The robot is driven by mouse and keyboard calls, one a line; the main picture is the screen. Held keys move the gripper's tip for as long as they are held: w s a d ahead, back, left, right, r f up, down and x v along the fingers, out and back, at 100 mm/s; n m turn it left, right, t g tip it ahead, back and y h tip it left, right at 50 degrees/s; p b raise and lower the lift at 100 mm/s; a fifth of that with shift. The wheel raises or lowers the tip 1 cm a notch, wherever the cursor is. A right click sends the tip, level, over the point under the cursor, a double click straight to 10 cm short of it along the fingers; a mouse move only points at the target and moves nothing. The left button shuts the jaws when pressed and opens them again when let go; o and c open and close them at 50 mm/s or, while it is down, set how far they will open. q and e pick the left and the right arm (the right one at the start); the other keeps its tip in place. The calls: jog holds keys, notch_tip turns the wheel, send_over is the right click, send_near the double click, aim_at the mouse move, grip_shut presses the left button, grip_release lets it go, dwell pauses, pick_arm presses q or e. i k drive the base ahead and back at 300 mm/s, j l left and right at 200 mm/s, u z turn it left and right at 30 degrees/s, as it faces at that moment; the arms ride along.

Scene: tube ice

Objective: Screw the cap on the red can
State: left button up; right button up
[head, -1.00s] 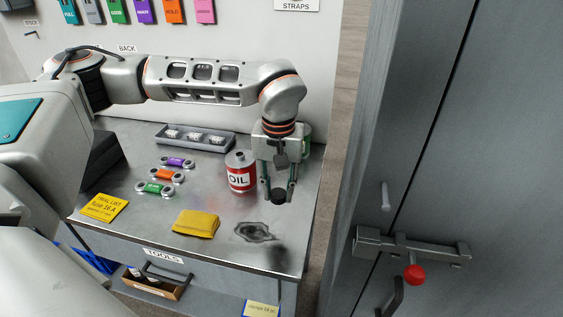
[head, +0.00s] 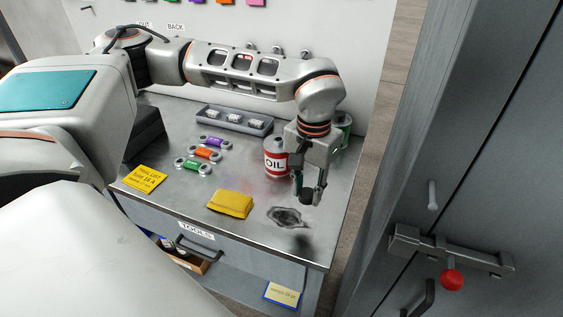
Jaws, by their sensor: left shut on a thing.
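The red can (head: 273,160), labelled OIL, stands upright on the metal workbench. My left gripper (head: 307,194) points down just to the right of the can and in front of it, and covers part of the can's right side. It is shut on a small black cap (head: 306,196), held above the bench top and apart from the can. The can's opening is hard to make out. My right gripper is not in view.
A green can (head: 344,128) stands behind my left gripper. A yellow cloth (head: 230,204) and a dark stain (head: 287,217) lie in front. Small coloured links (head: 204,154) and a grey tray (head: 232,121) are to the left. A grey door with a red-knobbed latch (head: 452,279) is at right.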

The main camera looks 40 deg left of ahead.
aim_at(276, 158)
jog(key=k+j, duration=0.1)
jog(key=j, duration=0.4)
jog(key=k+j, duration=0.1)
jog(key=j, duration=0.35)
jog(key=k+j+u, duration=0.1)
jog(key=j, duration=0.4)
jog(key=k+j, duration=0.1)
jog(key=j, duration=0.35)
